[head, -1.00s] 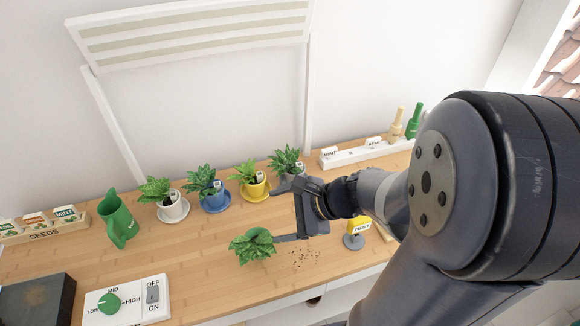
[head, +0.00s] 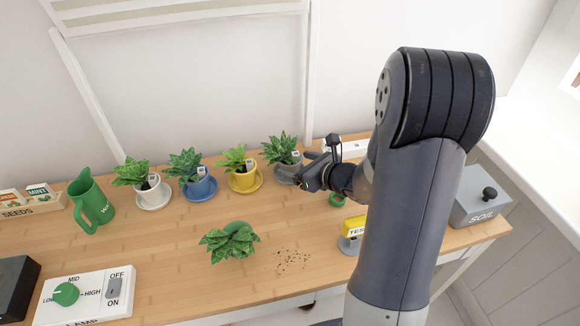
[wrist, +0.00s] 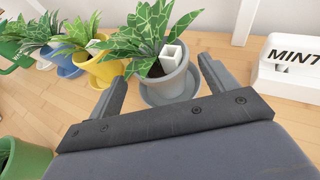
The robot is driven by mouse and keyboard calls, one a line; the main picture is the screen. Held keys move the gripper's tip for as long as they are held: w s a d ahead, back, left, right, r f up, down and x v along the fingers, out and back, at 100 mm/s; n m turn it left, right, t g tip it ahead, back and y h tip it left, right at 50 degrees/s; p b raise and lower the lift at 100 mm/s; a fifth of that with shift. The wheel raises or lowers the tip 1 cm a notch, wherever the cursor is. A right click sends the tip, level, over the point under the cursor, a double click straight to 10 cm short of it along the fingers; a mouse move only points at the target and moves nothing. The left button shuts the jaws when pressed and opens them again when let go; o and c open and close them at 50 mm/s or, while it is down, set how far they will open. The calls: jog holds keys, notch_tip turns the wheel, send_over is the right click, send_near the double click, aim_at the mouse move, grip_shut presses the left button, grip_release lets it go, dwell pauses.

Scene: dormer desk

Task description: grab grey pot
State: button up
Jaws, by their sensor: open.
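The grey pot (wrist: 164,88) holds a leafy plant and a white tag, and stands on a grey saucer (wrist: 147,99) at the back of the desk. In the head view the grey pot (head: 284,160) is the rightmost of the row, its right side close to my gripper. My gripper (head: 309,167) is just right of and in front of it. In the wrist view my open gripper (wrist: 160,88) points toward the pot, with one finger on each side of it. The jaws are empty, and I cannot tell whether the fingers touch the pot.
Yellow (head: 243,181), blue (head: 199,188) and white (head: 151,193) potted plants stand in the row to the left.

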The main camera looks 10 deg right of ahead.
aim_at(287, 160)
jog(key=x, duration=0.5)
jog(key=shift+w+r, duration=0.1)
jog(key=shift+w, duration=0.1)
jog(key=c, duration=1.1)
